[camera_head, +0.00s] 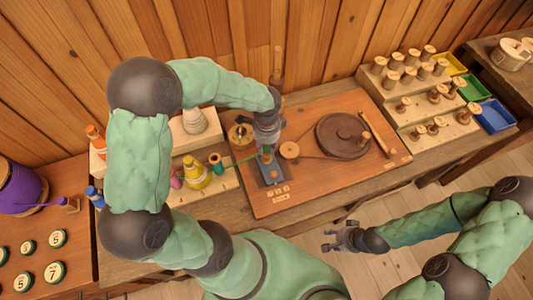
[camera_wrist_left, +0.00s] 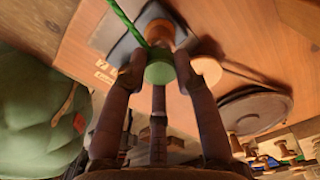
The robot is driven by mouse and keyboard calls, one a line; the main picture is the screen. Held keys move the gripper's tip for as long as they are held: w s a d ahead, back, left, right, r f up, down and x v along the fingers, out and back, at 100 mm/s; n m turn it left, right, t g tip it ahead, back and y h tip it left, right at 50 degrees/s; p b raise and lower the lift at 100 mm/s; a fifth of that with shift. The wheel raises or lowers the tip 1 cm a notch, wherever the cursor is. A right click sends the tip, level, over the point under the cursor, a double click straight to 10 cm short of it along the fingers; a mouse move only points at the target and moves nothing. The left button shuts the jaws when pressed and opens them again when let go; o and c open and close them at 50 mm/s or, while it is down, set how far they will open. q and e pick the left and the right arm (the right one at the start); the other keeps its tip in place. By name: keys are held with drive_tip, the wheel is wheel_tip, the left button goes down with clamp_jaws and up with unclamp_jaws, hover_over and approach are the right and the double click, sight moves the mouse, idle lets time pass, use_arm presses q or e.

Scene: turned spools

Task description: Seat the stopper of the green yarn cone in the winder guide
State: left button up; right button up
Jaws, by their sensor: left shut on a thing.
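My left gripper (camera_head: 267,147) is shut on the green stopper (camera_wrist_left: 159,70), which sits between its fingertips in the left wrist view. A taut green yarn (camera_head: 245,158) runs from the stopper to the green yarn cone (camera_head: 215,164) on the left. The winder guide (camera_head: 272,174) is a dark grey plate on the orange board, below the gripper. In the left wrist view a round wooden piece (camera_wrist_left: 160,31) on the plate shows just beyond the stopper. I cannot tell whether the stopper touches it. My right gripper (camera_head: 342,238) is open and empty over the floor, away from the board.
A yellow cone (camera_head: 196,177) and a pink cone (camera_head: 176,182) stand left of the green one. A dark round turntable (camera_head: 342,136) and a small wooden disc (camera_head: 289,150) lie to the right on the board. A spool rack (camera_head: 410,100) stands at the right.

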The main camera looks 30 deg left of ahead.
use_arm(q)
drive_tip(key=shift+f+b, duration=0.6)
drive_tip(key=shift+f, duration=0.4)
drive_tip(key=o, duration=1.2)
drive_tip(key=shift+r, duration=0.15)
drive_tip(key=shift+o, duration=0.2)
drive_tip(key=shift+r, duration=0.1)
wheel_tip(320, 180, up, 9)
drive_tip(key=p, duration=0.7)
drive_tip(key=shift+p, duration=0.3)
